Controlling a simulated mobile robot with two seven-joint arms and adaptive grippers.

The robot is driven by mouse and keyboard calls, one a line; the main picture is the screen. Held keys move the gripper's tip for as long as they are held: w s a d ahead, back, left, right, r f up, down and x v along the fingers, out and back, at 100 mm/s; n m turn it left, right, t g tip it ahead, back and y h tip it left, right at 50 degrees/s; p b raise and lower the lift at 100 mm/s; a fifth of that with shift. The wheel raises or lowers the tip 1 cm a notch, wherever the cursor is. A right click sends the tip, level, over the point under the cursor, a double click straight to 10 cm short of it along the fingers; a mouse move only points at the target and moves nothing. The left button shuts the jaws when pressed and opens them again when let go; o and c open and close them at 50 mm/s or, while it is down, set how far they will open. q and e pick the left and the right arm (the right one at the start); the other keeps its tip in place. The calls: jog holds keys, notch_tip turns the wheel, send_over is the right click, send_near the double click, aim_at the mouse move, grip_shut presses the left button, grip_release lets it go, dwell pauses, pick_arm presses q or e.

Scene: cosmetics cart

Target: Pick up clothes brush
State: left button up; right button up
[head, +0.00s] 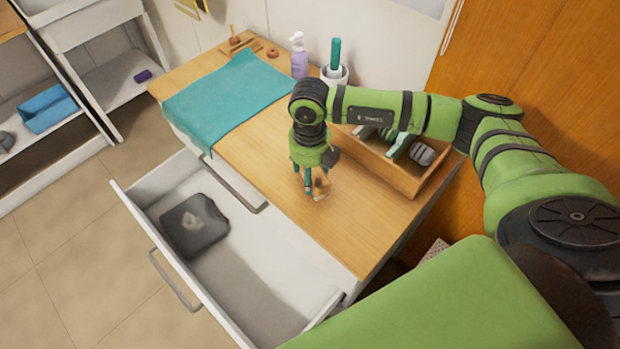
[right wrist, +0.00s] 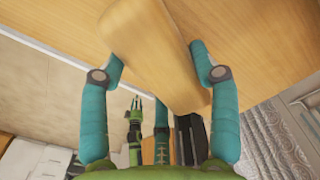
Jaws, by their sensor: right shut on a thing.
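The clothes brush (right wrist: 155,50) shows a plain wooden back in the right wrist view; its bristles are not visible. In the head view it is a small tan piece (head: 321,184), partly hidden by my gripper, over the front part of the wooden cart top (head: 345,228). My right gripper (head: 315,186) points down and is shut on the brush, with teal fingers on both sides of it in the right wrist view (right wrist: 165,72). I cannot tell whether the brush touches the top. A small green arm end, apparently my left gripper (right wrist: 136,104), shows in the right wrist view, its jaws unclear.
A white drawer (head: 262,262) stands pulled open, holding a dark grey flat object (head: 194,226). A teal towel (head: 228,95) covers the left of the top. A purple pump bottle (head: 299,60), a white cup (head: 335,76) and a wooden tray (head: 408,182) with items stand behind my gripper.

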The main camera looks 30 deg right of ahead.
jog(key=s+d+r+b, duration=0.4)
jog(key=s+d+r, duration=0.3)
jog(key=s+r, duration=0.1)
jog(key=shift+s+d+r, duration=0.25)
jog(key=shift+s, duration=0.25)
jog(key=o, duration=0.4)
